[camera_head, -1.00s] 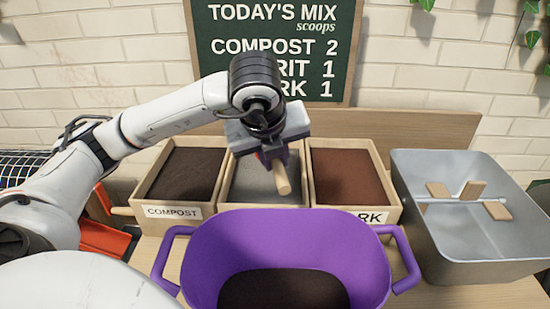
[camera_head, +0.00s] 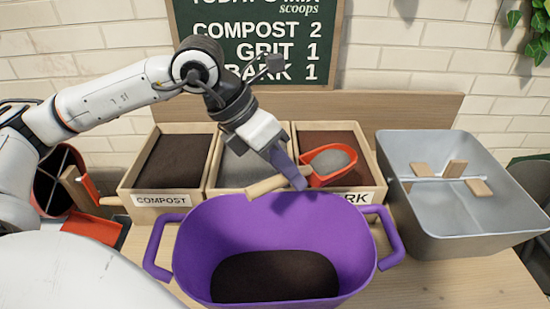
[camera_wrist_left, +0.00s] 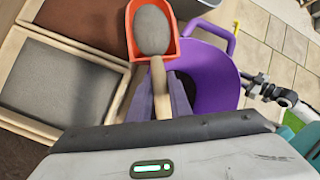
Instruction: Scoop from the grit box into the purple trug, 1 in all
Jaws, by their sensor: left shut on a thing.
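My left gripper (camera_head: 289,178) is shut on the wooden handle of an orange scoop (camera_head: 318,179). Grey grit (camera_head: 330,160) fills the scoop's bowl. The scoop is in the air above the back rim of the purple trug (camera_head: 200,240), with its bowl toward the bark box. The scoop also shows in the left wrist view (camera_wrist_left: 131,45), heaped with grit, beside the trug (camera_wrist_left: 215,70). Dark material (camera_head: 275,277) lies in the trug's bottom. The grit box (camera_head: 228,177), in the middle of the row, is partly hidden by my gripper.
The compost box (camera_head: 160,199) stands left of the grit box and the bark box (camera_head: 364,190) right of it. A grey metal tub (camera_head: 470,245) with wooden pieces stands at the right. Orange items (camera_head: 95,228) lie at the left. The board (camera_head: 300,75) lists scoops.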

